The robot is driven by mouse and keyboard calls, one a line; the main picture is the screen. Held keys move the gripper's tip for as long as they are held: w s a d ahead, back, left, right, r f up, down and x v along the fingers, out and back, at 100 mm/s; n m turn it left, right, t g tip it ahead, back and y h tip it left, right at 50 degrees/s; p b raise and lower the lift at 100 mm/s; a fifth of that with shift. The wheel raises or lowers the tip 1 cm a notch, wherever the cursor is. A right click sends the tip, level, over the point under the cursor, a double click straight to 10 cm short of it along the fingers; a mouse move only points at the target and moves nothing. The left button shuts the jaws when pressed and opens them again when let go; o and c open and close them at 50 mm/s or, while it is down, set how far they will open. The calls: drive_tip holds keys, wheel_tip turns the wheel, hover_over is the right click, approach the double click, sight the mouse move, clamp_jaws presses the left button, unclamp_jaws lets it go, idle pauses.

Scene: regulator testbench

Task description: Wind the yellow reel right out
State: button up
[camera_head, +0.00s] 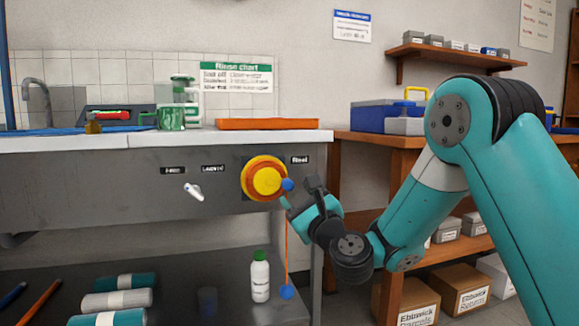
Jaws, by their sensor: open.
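An orange cord (286,243) hangs from the reel side down to a blue ball (286,292) near the lower shelf. My gripper (298,196) is open, just right of and below the blue knob, pointing at it. I cannot tell whether the fingers touch the knob. My gripper hides the top part of the cord.
A white switch lever (194,191) is on the panel left of the reel. A white bottle with a green cap (260,276) stands on the lower shelf beside the cord. An orange tray (267,124) lies on the bench top. A wooden shelf unit (376,140) stands behind my arm.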

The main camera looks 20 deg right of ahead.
sight(291, 188)
drive_tip(key=p+x, duration=0.3)
drive_tip(key=shift+w+r, duration=0.15)
drive_tip(key=shift+r, duration=0.2)
drive_tip(key=shift+w+a+p, duration=0.15)
drive_tip(key=shift+w+p, duration=0.45)
drive_tip(key=shift+f, duration=0.1)
drive_tip(key=c, duration=0.9)
